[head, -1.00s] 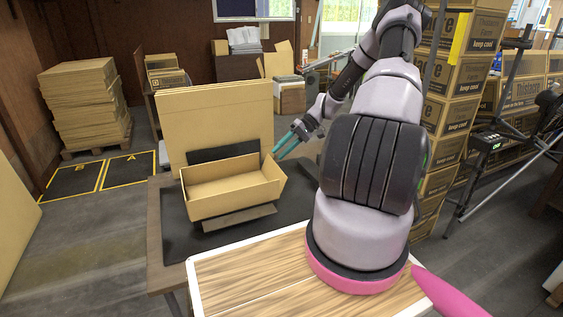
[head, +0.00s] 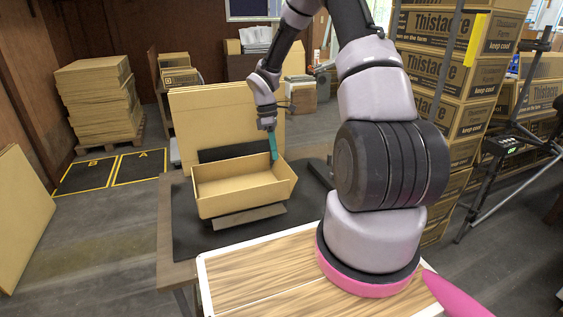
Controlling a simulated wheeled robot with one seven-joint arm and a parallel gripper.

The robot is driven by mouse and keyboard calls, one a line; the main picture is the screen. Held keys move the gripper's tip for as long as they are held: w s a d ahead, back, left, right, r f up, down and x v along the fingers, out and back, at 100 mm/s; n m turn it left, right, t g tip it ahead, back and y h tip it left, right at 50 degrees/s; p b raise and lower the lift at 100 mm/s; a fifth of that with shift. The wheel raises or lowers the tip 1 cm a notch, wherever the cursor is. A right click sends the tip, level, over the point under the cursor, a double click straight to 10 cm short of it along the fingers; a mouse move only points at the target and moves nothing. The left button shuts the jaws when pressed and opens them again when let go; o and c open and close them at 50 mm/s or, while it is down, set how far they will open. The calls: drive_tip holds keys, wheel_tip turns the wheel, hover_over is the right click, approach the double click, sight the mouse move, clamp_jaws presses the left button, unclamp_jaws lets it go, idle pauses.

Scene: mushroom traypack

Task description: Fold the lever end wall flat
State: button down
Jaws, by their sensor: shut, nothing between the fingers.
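An open brown cardboard tray (head: 225,202) sits on a dark fixture on the table. Its right end wall (head: 287,178) leans outward, away from the tray's inside. A dark bar, perhaps the lever (head: 321,174), stands just right of that end. My gripper (head: 274,155) is shut and empty, its teal fingers pointing down at the right rear part of the tray, close to the right end wall. I cannot tell whether the fingertips touch the cardboard.
Flat cardboard sheets (head: 222,110) stand upright behind the tray. A white-edged wooden top (head: 265,275) is nearer me. Stacked cartons (head: 462,75) stand at the right.

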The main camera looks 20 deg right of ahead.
drive_tip(key=w+a+r+n+t+h, duration=0.3)
drive_tip(key=a+r+n, duration=0.1)
drive_tip(key=r+n, duration=0.1)
approach(285, 169)
wheel_tip(285, 169, down, 4)
drive_tip(key=a, duration=0.2)
drive_tip(key=shift+s+d+f, duration=0.1)
drive_tip(key=shift+d+f, duration=0.2)
drive_tip(key=shift+d, duration=0.25)
drive_tip(key=shift+d+f, duration=0.3)
drive_tip(key=shift+d, duration=0.3)
drive_tip(key=shift+d+f, duration=0.3)
drive_tip(key=shift+d, duration=0.35)
drive_tip(key=shift+d, duration=0.2)
